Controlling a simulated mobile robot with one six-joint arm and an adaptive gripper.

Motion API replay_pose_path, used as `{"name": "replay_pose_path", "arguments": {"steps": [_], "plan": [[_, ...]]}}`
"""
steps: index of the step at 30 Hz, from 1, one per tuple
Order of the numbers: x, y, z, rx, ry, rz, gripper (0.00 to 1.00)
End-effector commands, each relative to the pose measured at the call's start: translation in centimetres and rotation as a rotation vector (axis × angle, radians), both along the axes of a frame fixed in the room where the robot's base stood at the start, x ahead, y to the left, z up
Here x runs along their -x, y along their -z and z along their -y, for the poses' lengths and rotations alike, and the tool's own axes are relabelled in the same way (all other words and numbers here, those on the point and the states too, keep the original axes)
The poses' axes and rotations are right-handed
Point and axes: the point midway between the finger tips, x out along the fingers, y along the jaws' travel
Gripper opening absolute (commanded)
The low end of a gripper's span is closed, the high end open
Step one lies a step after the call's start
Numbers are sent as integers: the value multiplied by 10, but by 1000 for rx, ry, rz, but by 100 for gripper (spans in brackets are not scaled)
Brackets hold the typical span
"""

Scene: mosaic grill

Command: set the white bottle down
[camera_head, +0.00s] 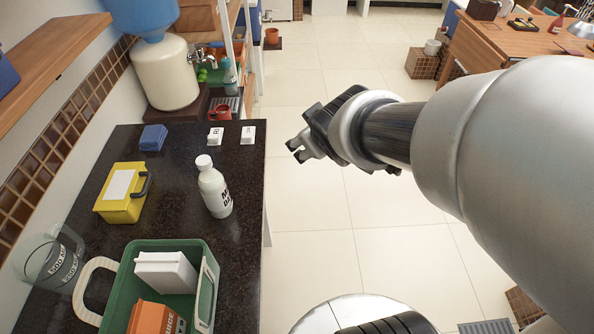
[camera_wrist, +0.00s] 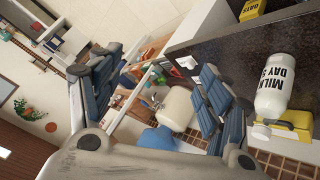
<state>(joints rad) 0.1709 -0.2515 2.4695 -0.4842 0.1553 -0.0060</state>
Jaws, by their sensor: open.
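The white bottle (camera_head: 214,188), with dark lettering and a white cap, stands upright on the black countertop (camera_head: 180,150). My gripper (camera_head: 296,147) is open and empty, to the right of the bottle and apart from it, out past the counter's right edge. In the wrist view the bottle (camera_wrist: 271,85) shows at the right, outside the spread fingers, with its lettering "MILK DAY" partly readable.
A green crate (camera_head: 205,250) holds a white box and an orange one. A glass jug (camera_head: 55,258) stands at the left.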

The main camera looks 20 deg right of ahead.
Motion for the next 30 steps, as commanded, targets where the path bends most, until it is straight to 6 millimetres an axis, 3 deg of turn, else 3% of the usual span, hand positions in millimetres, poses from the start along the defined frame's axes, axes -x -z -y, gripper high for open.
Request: {"name": "replay_pose_path", "arguments": {"steps": [1, 6, 9, 12, 16, 30], "plan": [[27, -11, -8, -37, 56, -25, 71], [117, -14, -45, -211, 179, -174, 71], [155, -12, -67, -292, 196, -249, 71], [178, -11, -81, -341, 197, -298, 71], [188, -10, -86, -362, 198, -322, 71], [187, -10, -86, -360, 199, -322, 71]]}}
